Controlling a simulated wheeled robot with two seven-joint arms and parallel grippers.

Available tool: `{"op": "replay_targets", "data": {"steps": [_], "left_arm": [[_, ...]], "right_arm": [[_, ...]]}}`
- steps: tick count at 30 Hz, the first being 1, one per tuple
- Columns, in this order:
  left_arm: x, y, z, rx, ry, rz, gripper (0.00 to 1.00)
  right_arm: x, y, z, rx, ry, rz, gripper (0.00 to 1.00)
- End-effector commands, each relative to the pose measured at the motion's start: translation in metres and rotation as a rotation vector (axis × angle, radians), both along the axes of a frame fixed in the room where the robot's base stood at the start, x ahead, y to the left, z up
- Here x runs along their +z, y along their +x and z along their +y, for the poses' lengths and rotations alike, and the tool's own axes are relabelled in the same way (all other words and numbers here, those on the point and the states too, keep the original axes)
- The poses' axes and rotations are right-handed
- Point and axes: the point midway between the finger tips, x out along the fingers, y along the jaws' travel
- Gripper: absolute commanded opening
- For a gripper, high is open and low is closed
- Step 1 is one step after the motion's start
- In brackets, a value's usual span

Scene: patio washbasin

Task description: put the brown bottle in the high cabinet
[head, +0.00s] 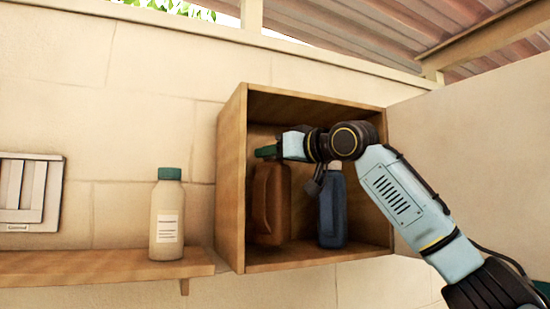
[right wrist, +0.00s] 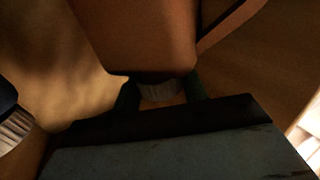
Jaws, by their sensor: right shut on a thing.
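The brown bottle (head: 268,205) is upright inside the left part of the open wooden high cabinet (head: 232,185). My right gripper (head: 267,151) reaches into the cabinet from the right and is shut at the bottle's top. In the right wrist view, the brown bottle (right wrist: 140,35) fills the upper middle, and the fingers of my right gripper (right wrist: 162,92) are on both sides of its pale neck or cap. I cannot tell whether the bottle's base touches the cabinet floor. My left gripper is not in view.
A blue bottle (head: 333,212) stands in the cabinet to the right of the brown one, partly behind my right arm. The cabinet door (head: 480,160) is open to the right. A beige bottle with a green cap (head: 167,215) stands on the wooden shelf (head: 90,264) at left.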

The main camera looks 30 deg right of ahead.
Motion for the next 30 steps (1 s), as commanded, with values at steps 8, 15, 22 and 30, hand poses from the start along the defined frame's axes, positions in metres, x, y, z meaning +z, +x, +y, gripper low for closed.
{"op": "replay_targets", "data": {"steps": [8,15,22,30], "left_arm": [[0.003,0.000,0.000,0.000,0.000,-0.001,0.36],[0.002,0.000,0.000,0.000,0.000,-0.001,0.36],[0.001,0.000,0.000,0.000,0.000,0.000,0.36],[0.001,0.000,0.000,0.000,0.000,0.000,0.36]], "right_arm": [[-0.010,-0.002,0.000,0.001,0.005,-0.010,0.00],[-0.012,-0.002,0.000,0.002,0.004,-0.009,0.00],[-0.017,0.000,0.000,0.000,0.001,-0.001,0.63],[-0.016,-0.001,0.000,0.000,0.002,-0.002,0.65]]}}
